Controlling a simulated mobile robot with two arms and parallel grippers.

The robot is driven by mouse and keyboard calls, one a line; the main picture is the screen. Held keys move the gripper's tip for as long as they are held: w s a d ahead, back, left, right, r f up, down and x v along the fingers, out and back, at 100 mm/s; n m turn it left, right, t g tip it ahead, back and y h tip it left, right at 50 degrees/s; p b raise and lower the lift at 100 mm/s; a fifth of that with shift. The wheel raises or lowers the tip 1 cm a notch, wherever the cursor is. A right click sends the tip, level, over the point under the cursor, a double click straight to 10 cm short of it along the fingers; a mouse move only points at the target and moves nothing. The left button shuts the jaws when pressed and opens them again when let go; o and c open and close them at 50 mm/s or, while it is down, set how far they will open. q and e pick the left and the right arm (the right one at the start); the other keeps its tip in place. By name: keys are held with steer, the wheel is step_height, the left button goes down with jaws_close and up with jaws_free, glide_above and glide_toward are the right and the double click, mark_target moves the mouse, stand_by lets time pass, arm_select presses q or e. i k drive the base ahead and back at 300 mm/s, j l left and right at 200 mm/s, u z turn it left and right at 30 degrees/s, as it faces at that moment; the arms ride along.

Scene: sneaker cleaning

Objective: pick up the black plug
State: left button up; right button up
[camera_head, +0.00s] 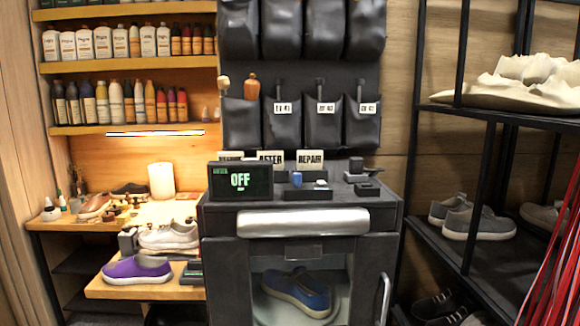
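I cannot clearly pick out the black plug. Two small dark pieces sit at the right end of the top of the dark cleaning cabinet (222,222). One is an upright dark block (356,165) on a small light-edged base. The other is a low black block (367,189) just in front of it. Either could be the plug, and they are too small to tell. Neither of my grippers is in view.
A display reading OFF (240,181) stands at the cabinet's left. A black tray (308,194) with small items is mid-top. A blue shoe (297,292) sits inside the cabinet. A purple shoe (137,270) lies on the wooden bench. A black shelf rack (470,262) stands at right.

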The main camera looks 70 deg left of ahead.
mark_target(356, 164)
steer(key=u, duration=1.75)
